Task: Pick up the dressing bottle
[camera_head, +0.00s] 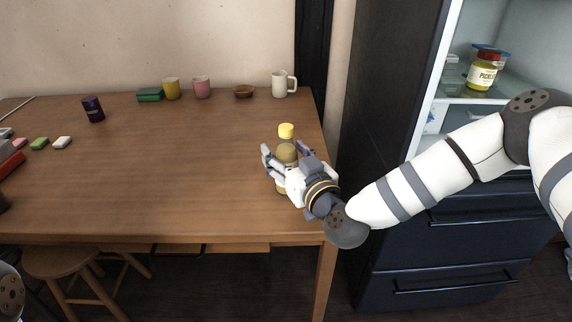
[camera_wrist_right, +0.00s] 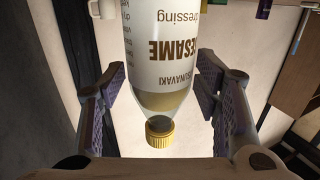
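The dressing bottle (camera_head: 286,153) stands upright near the right end of the wooden table, with a yellow cap and tan contents. In the right wrist view, the bottle (camera_wrist_right: 163,60) appears upside down, with a white label reading "SESAME" and its yellow cap nearest the camera. My right gripper (camera_head: 283,154) is at the bottle, its fingers spread on either side and partly hiding the lower body. In the wrist view my right gripper (camera_wrist_right: 160,85) looks open, with the fingertips close to the bottle's sides; contact cannot be made out. My left gripper is out of view.
The table (camera_head: 180,180) has a brown bowl (camera_head: 243,91), white mug (camera_head: 280,84), pink cup (camera_head: 202,87) and yellow cup (camera_head: 171,88) along its back. A dark purple cup (camera_head: 93,109) stands at left. The open fridge (camera_head: 385,90) is close at right. The table's middle is clear.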

